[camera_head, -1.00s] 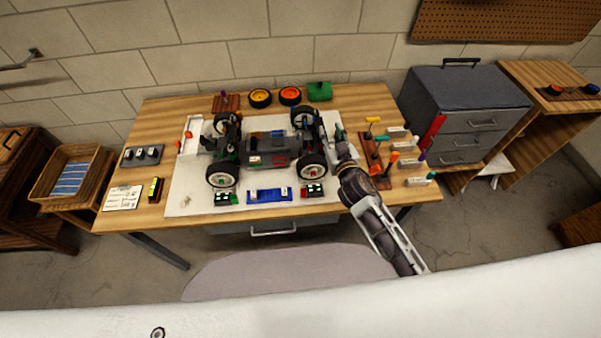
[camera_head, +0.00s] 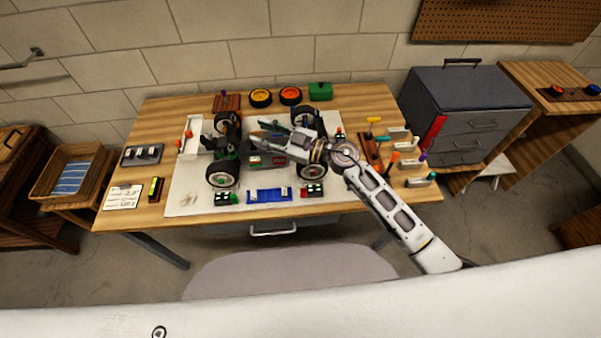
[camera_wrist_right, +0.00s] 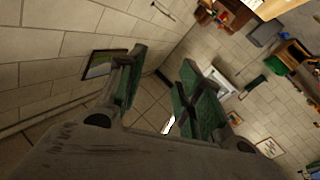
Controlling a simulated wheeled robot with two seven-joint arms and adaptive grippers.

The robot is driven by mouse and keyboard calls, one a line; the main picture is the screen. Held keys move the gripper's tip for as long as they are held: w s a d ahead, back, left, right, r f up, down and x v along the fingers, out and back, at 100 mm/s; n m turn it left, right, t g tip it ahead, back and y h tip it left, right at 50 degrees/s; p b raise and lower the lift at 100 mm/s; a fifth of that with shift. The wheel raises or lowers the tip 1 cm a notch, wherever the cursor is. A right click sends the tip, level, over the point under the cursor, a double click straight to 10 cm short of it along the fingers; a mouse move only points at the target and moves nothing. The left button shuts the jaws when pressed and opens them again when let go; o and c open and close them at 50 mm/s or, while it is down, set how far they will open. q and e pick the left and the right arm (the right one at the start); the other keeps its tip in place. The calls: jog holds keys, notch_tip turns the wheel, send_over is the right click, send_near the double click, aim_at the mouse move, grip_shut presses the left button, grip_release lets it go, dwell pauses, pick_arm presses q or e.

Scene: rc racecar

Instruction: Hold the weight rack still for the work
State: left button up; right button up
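A dark grey rack (camera_head: 142,154) holding several pale pieces sits at the table's left end, and it looks like the weight rack. A blue holder (camera_head: 268,194) with small pale pieces lies on the mat in front of the car, so I cannot be sure which is meant. My right gripper (camera_head: 262,143) reaches in from the right over the middle of the RC car (camera_head: 224,173), far from the grey rack. In the right wrist view the gripper (camera_wrist_right: 160,88) has its green-padded fingers apart with nothing between them. My left gripper is not in view.
A white tray (camera_head: 187,146) stands left of the car. A tool rack (camera_head: 378,163) with coloured handles is at the right. Spare wheels (camera_head: 260,98) and a green box (camera_head: 320,91) line the back. A yellow-and-black tool (camera_head: 155,189) and a paper card (camera_head: 124,198) lie front left.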

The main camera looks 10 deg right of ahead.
jog(key=s+f+n+g+h, duration=0.35)
jog(key=f+g+h, duration=0.2)
jog(key=f, duration=0.35)
jog(key=d+f+m+g+h, duration=0.2)
jog(key=d+f+h, duration=0.3)
jog(key=d, duration=0.4)
jog(key=shift+w+d+f, duration=0.15)
jog(key=shift+d+f, duration=0.05)
jog(key=shift+f, duration=0.6)
jog(key=shift+g, duration=0.25)
